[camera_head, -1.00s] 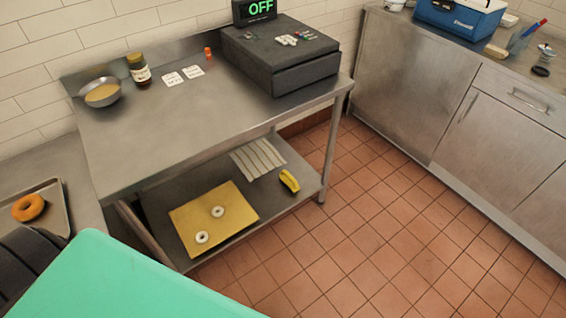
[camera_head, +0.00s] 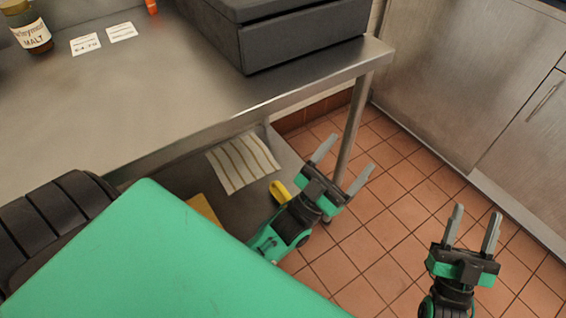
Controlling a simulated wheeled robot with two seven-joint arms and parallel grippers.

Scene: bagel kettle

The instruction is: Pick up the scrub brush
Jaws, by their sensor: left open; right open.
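The scrub brush appears to be the small yellow object (camera_head: 278,190) on the lower shelf of the steel table. Only part of it shows, because my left gripper and arm cover its right and near side. My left gripper (camera_head: 346,158) is open and empty, with its fingers pointing up and right in the picture, past the brush and near the table leg. I cannot tell its height relative to the shelf. My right gripper (camera_head: 476,213) is open and empty over the tiled floor, well to the right of the brush.
A striped cloth (camera_head: 243,162) lies behind the brush on the shelf. A yellow board (camera_head: 203,207) is mostly hidden by my green body. The table leg (camera_head: 352,125) stands close to my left gripper. A dark cash register (camera_head: 300,40) sits on the tabletop. Floor on the right is clear.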

